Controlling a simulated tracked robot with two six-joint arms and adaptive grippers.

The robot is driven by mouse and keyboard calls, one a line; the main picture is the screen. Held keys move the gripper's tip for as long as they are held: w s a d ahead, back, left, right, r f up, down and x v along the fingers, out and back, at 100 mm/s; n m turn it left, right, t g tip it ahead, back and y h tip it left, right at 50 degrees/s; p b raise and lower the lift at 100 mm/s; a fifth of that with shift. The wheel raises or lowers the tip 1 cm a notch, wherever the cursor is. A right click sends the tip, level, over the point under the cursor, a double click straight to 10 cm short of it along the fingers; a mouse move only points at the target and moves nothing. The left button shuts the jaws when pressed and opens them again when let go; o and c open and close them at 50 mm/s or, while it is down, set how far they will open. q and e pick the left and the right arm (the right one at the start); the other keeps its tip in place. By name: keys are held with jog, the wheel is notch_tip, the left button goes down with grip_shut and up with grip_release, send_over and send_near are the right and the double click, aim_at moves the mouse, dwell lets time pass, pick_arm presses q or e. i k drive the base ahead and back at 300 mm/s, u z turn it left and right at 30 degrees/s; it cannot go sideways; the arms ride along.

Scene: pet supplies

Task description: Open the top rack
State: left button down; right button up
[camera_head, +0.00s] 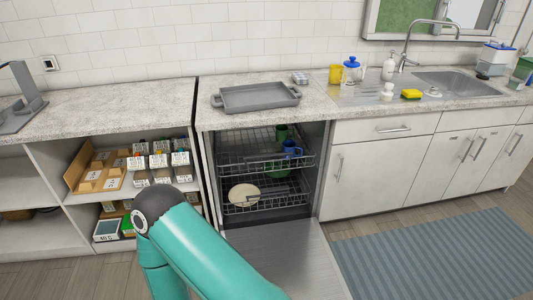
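The dishwasher stands under the counter with its door (305,262) folded down flat. Its top rack (240,166) is a dark wire basket inside the opening; I cannot tell whether it is slightly pulled forward. A blue mug (291,147) and a green cup (282,132) are in the top rack. The lower rack (285,202) holds a cream plate (244,195) and a green dish (277,171). One of my teal arms bends in the foreground, left of the door and partly over it. Neither gripper is in view.
A grey tray (256,97) sits on the counter above the dishwasher. Open shelves with several boxes (160,160) stand to the left. Closed cabinets (375,180) and a sink (455,84) are to the right. A blue striped mat (440,255) lies on the floor.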

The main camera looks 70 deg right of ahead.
aim_at(261, 140)
jog(key=u, duration=0.15)
jog(key=i, duration=2.95)
jog(key=z, duration=3.25)
jog(key=k, duration=0.55)
jog(key=z, duration=0.25)
jog(key=i, duration=1)
jog(key=z, duration=0.15)
